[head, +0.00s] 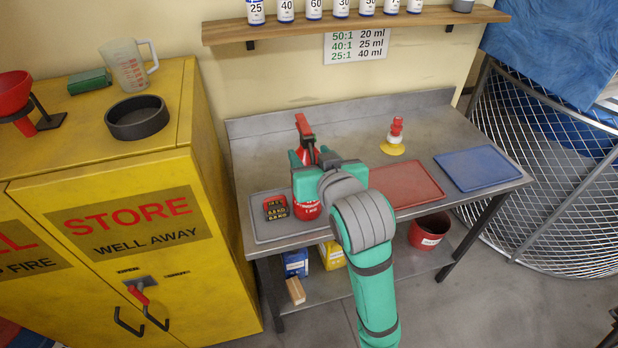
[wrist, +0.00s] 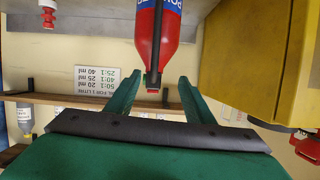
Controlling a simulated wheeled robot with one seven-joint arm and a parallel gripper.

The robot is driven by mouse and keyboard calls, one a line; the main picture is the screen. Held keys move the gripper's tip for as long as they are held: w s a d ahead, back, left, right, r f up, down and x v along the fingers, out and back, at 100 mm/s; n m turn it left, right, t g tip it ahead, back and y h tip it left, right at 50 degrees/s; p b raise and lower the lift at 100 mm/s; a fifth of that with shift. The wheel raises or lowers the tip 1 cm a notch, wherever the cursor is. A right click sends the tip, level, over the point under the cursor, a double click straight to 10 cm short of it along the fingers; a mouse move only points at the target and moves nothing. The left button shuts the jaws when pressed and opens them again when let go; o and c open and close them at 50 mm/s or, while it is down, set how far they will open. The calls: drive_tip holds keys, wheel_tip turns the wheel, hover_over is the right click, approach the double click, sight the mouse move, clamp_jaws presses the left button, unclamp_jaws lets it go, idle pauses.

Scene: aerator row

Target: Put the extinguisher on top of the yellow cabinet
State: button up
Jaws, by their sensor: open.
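The extinguisher (head: 306,209) is red and stands on the grey tray at the left of the steel bench, its middle hidden behind my arm. In the wrist view, where the picture is upside down, its red body (wrist: 157,45) has a blue label and a dark valve end. My gripper (head: 314,158) is at the extinguisher in the head view. In the wrist view the green fingers (wrist: 159,84) are apart, either side of the valve end; I see no contact. The yellow cabinet (head: 190,130) stands left of the bench, and also shows in the wrist view (wrist: 250,55).
A bottle shelf (head: 350,22) hangs above the bench.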

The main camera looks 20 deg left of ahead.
drive_tip(key=shift+w+d+r+n, duration=0.2)
drive_tip(key=shift+r+n, duration=0.1)
drive_tip(key=shift+r, duration=0.1)
drive_tip(key=shift+w+a+h, duration=0.1)
drive_tip(key=shift+w+h, duration=0.1)
drive_tip(key=shift+h, duration=0.1)
drive_tip(key=shift+x, duration=5.25)
drive_tip(key=shift+w, duration=0.1)
clamp_jaws()
drive_tip(key=shift+d, duration=0.25)
drive_tip(key=shift+a, duration=0.2)
drive_tip(key=shift+d+f, duration=0.1)
drive_tip(key=shift+f, duration=0.1)
drive_tip(key=shift+r, duration=0.15)
